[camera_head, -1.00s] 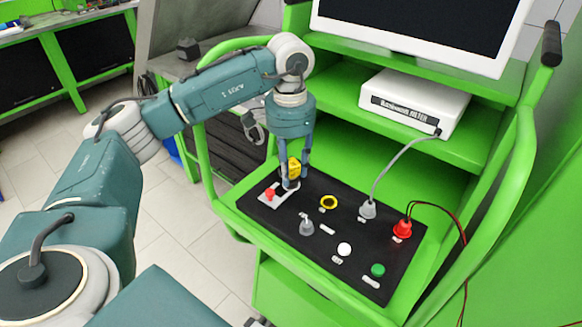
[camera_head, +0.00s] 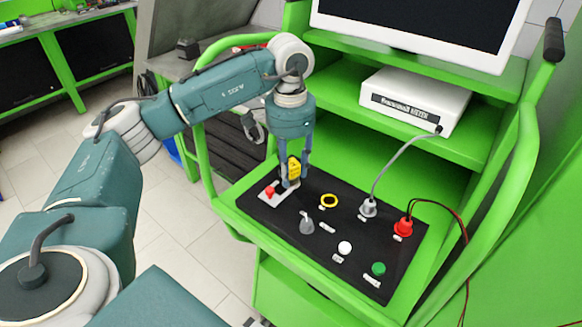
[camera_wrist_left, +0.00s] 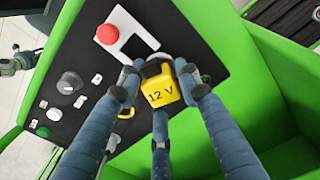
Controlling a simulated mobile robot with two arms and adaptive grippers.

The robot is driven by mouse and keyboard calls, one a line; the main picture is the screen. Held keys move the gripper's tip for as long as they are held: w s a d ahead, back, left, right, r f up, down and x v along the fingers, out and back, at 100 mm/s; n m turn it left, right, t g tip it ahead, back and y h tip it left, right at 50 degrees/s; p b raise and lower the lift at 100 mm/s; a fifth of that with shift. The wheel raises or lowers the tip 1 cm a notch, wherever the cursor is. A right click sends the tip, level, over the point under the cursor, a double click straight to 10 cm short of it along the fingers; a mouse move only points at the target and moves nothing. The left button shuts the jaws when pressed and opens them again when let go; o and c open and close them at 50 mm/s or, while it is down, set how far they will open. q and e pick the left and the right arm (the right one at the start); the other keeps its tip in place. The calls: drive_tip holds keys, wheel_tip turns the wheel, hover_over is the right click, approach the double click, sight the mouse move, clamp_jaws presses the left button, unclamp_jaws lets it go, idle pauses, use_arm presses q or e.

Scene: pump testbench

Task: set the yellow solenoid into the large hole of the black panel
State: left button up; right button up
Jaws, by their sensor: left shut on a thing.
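My left gripper (camera_head: 294,180) is shut on the yellow solenoid (camera_head: 294,167), with its fingers pointing down over the far left part of the black panel (camera_head: 312,257). In the left wrist view the solenoid (camera_wrist_left: 160,92) is marked "12 V" and sits between the fingertips. A pale round part shows at its far end, beside the white plate. I cannot tell whether the solenoid touches the panel. A yellow ring (camera_head: 329,201) with a dark centre lies on the panel to the right of the gripper. No other large hole is clear; the fingers may hide it. My right gripper is not seen.
A white plate with a red button (camera_head: 270,191) lies close left of the gripper. A grey knob (camera_head: 307,225), white button (camera_head: 345,248), green button (camera_head: 378,269), grey plug (camera_head: 368,207) and red plug (camera_head: 403,227) with cables stand on the panel. Green rails (camera_head: 209,187) frame it.

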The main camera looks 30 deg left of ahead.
use_arm(q)
drive_tip(key=shift+f, duration=0.35)
drive_tip(key=o, duration=1.1)
drive_tip(key=shift+c, duration=0.2)
drive_tip(key=shift+o, duration=0.2)
drive_tip(key=o, duration=0.3)
drive_tip(key=shift+o, duration=0.2)
drive_tip(key=shift+r, duration=0.1)
drive_tip(key=shift+r+p, duration=2.45)
drive_tip(key=shift+r, duration=1.55)
